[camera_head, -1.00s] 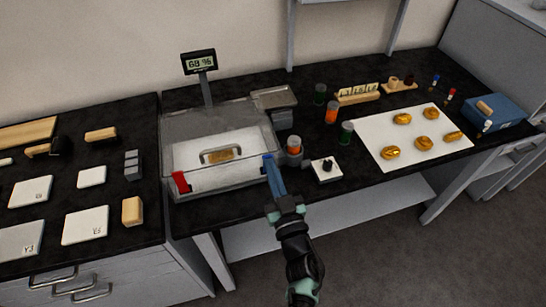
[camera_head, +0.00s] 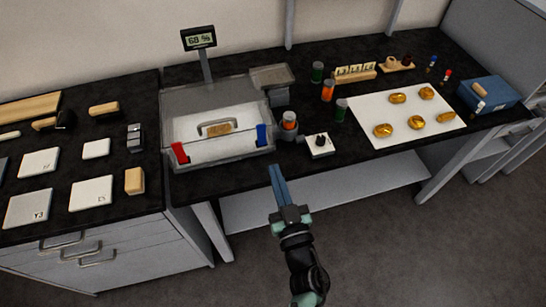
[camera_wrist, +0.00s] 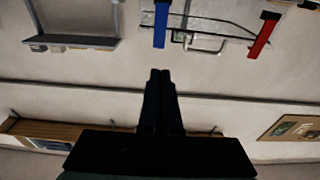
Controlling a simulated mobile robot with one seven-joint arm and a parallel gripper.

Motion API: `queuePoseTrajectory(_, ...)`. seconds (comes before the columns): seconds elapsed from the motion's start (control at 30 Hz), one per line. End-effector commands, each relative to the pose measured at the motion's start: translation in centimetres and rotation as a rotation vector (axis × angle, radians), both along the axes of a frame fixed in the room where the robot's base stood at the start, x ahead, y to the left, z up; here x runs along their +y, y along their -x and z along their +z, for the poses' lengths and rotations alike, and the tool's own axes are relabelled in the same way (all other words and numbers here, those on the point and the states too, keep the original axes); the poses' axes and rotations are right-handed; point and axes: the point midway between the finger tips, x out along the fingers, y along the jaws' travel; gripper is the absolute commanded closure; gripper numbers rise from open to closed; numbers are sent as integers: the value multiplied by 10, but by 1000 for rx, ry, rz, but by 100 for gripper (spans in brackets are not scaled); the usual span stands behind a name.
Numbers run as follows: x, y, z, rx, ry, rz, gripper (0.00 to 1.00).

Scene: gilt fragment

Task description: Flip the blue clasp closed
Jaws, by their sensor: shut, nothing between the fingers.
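The clear case (camera_head: 218,108) stands on the black counter, with its lid down and a grey handle (camera_head: 217,127) on top. The blue clasp (camera_head: 262,134) is at the right of its front and the red clasp (camera_head: 180,152) at the left; both stick up. I cannot tell whether the blue clasp is fully latched. My gripper (camera_head: 277,169) is shut and empty, in front of the counter edge, below the blue clasp and apart from it. In the wrist view, the blue clasp (camera_wrist: 161,24) and red clasp (camera_wrist: 263,36) lie beyond my shut fingers (camera_wrist: 160,75).
A display on a post (camera_head: 198,38) stands behind the case. A white sheet (camera_head: 406,116) holds several golden pieces. The floor before the counter is clear.

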Motion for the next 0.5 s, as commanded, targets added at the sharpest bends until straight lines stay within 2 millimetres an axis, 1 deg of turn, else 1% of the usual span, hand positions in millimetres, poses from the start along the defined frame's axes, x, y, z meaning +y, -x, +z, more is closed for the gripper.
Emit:
queuePoseTrajectory(0.03,-4,9,-1,2,1,-2,100)
queuePoseTrajectory(0.2,-10,28,0,1,-1,-2,100)
queuePoseTrajectory(0.3,-11,33,0,1,0,-1,100)
queuePoseTrajectory(0.5,-12,35,0,0,0,-1,100)
